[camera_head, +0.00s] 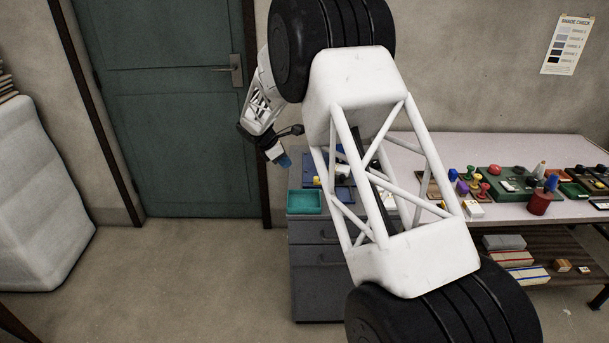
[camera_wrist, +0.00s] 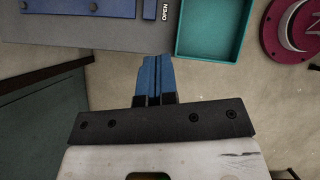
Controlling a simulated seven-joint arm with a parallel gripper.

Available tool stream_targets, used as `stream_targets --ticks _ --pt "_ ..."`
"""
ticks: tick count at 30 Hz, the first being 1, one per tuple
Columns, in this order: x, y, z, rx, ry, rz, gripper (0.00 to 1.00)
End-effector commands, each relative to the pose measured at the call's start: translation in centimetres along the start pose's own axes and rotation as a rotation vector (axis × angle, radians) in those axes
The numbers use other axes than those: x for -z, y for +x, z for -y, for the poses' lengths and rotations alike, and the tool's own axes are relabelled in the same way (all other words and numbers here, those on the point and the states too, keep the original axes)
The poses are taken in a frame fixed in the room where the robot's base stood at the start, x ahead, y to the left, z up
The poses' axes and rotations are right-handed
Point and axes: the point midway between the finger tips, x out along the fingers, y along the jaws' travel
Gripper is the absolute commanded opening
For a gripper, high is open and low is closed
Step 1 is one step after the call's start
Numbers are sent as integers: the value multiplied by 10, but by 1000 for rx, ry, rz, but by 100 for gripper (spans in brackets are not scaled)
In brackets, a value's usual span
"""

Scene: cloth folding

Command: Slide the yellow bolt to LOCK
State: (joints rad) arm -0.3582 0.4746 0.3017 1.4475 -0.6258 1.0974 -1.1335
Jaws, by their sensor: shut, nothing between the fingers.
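A small yellow piece (camera_head: 317,181), which looks like the bolt, shows at the blue panel (camera_head: 311,167) on the cabinet top. My own arm hides part of this area in the head view. In the wrist view the blue panel's edge (camera_wrist: 75,8) shows at the top, with a white OPEN label (camera_wrist: 165,11) beside it. No yellow shows there. My gripper (camera_head: 285,160) is apart from the yellow piece, up and to its left in the head view. In the wrist view its blue fingers (camera_wrist: 155,60) are together and empty.
A teal tray (camera_head: 290,202) stands at the cabinet's front left corner, close to the panel. A dark red round thing with a white crescent (camera_wrist: 303,45) shows in the wrist view. A long table (camera_head: 540,147) with stamps and small items lies right. A green door (camera_head: 175,130) is behind.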

Motion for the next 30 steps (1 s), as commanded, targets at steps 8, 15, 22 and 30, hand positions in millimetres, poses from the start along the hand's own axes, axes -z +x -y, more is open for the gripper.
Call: stream_targets --ticks 8,15,22,30 --pt "31 -1 -2 -15 6 224 0" --pt "35 -2 -3 -26 13 271 0" --pt "35 -2 -3 -25 13 270 0" --pt "32 8 -3 -24 12 270 0"
